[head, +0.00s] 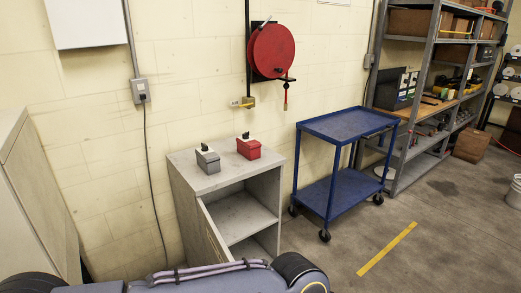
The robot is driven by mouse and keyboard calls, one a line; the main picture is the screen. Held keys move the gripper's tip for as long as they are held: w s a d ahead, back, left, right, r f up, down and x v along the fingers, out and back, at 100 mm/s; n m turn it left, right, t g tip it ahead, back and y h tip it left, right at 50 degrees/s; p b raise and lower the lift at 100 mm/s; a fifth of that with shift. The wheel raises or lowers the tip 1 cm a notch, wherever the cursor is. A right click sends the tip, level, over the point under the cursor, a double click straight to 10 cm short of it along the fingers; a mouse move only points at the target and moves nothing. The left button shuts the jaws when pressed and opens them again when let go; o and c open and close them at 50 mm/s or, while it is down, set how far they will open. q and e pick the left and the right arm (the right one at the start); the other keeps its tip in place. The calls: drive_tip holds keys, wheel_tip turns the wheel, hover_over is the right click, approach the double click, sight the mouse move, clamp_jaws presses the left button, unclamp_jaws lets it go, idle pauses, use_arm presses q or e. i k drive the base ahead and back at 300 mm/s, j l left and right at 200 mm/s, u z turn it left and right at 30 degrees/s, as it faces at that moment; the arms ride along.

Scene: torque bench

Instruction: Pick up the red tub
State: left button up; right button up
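The red tub (248,150) is a small red box with a white top and a black knob-like part. It stands upright at the right back of the grey cabinet's top (205,180). A similar grey tub (208,162) stands to its left, a small gap apart. Part of my own arm crosses the bottom edge of the head view, well in front of and below the tubs. Neither of my grippers is in view, so what they hold cannot be seen.
The cabinet has open shelves in front. A blue cart (348,125) stands to its right, its top looking empty. A red hose reel (272,51) hangs on the wall above. A loaded shelf rack (410,135) stands at right. The floor by the yellow stripe (387,248) is clear.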

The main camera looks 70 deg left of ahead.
sight(250, 149)
drive_tip(key=i+u, duration=0.8)
drive_tip(key=i+l+u, duration=0.15)
drive_tip(key=u, duration=0.25)
drive_tip(key=i+j+u, duration=0.2)
drive_tip(key=i+u, duration=0.25)
drive_tip(key=i+j+u, duration=0.1)
drive_tip(key=i+u, duration=0.15)
drive_tip(key=u, duration=0.25)
drive_tip(key=i+u, duration=0.45)
drive_tip(key=i+l+u, duration=0.2)
drive_tip(key=u, duration=0.25)
drive_tip(key=i+l+u, duration=0.3)
drive_tip(key=u, duration=0.15)
drive_tip(key=i+l+u, duration=0.25)
drive_tip(key=i+u, duration=0.2)
